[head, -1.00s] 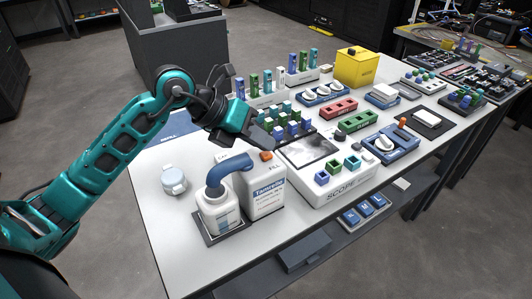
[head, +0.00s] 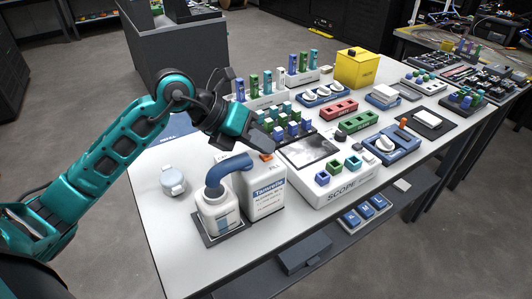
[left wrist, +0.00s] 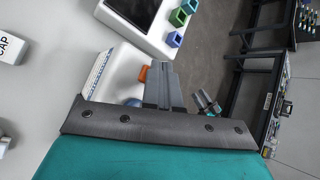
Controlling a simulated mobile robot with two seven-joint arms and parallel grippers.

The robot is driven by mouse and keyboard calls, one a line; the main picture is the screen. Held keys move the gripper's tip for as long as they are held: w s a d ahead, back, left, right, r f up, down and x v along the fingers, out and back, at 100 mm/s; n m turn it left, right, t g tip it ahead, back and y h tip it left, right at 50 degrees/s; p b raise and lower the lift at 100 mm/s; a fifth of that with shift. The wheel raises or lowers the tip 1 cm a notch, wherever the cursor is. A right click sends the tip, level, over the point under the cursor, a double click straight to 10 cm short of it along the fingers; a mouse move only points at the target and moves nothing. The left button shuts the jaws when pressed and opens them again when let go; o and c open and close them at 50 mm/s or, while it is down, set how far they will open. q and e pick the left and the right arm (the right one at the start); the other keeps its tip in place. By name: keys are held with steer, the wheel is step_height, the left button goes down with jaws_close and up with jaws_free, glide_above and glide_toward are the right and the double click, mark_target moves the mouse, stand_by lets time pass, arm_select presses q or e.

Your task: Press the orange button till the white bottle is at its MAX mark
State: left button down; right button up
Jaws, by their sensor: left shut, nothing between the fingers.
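The orange button (head: 267,157) sits on top of the large white jug (head: 266,197), which has a blue-lettered label. It also shows in the left wrist view (left wrist: 143,73). A thick blue spout (head: 229,172) arches from the jug to the white bottle (head: 216,210), which stands upright on a dark tray (head: 216,238). A blue strip shows on the bottle's front; the MAX mark and exact level are too small to read. My left gripper (head: 268,147) is shut and empty, its tips just above or at the button; I cannot tell whether they touch.
A round white cap (head: 173,181) lies left of the bottle. The white scope box (head: 345,185) with small coloured cups is close to the right of the jug. Racks of coloured vials (head: 288,128) stand behind the gripper. The table's front left corner is clear.

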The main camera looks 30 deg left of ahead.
mark_target(261, 156)
arm_select(q)
steer(key=shift+r, duration=0.1)
steer(key=shift+r+p, duration=0.7)
steer(key=shift+r, duration=0.1)
step_height(261, 156, up, 5)
steer(key=p, duration=0.4)
stand_by(1.0)
